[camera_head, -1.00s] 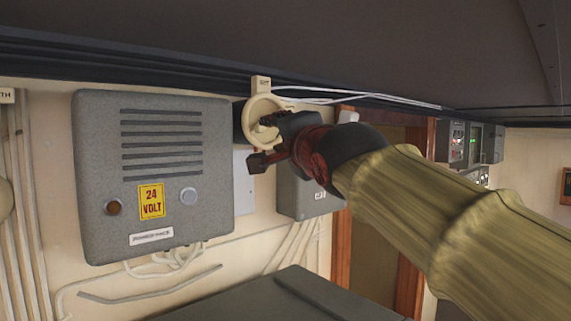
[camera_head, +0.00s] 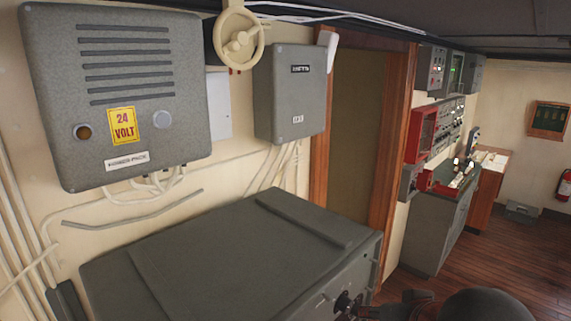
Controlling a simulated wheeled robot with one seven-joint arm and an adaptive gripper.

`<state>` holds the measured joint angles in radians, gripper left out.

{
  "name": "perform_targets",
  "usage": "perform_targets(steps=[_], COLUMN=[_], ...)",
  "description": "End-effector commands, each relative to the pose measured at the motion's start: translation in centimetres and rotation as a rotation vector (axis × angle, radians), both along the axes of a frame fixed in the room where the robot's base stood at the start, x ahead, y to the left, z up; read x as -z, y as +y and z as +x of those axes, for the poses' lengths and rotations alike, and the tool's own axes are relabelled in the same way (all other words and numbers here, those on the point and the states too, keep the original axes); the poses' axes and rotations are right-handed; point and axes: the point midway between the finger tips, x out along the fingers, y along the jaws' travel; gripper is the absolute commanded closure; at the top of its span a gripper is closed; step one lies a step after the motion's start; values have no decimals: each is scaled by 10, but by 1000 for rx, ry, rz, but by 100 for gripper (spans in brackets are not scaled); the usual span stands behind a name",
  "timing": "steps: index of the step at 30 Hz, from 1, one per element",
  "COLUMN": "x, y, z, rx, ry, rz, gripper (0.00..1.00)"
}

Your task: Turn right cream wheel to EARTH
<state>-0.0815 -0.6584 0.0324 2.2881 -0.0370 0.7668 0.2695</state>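A cream wheel (camera_head: 258,47) with spokes and a hub knob is mounted high on the wall, between two grey boxes at the top of the view. Its top is at the picture's edge, and I cannot read any EARTH label near it. My gripper (camera_head: 395,303) shows only in part, dark and reddish, at the bottom edge, well below and to the right of the wheel and apart from it. Most of it is cut off, so I cannot see whether its fingers are open.
A grey power-pack box (camera_head: 70,130) hangs left of the wheel and a smaller grey box (camera_head: 290,100) right of it. A large dark grey cabinet (camera_head: 215,255) stands below. A doorway (camera_head: 362,125) and open wooden floor (camera_head: 495,250) lie to the right.

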Motion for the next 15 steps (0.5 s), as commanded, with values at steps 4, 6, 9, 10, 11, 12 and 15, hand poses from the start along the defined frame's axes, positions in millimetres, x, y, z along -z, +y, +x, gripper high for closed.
perform_targets(steps=[4, 6, 9, 10, 11, 12, 15], x=[53, 75, 104, 111, 117, 125, 143], y=[-14, -19, -24, -23, -23, -22, -22], z=[-48, -68, -96, -92, -91, -91, -91], rx=[-61, -93, -138, -137, -136, -136, -135], ry=[115, 166, 231, 223, 222, 222, 221], rz=[-73, -99, -129, -128, -127, -127, -127], gripper=[64, 64, 64, 64, 64, 64, 64])
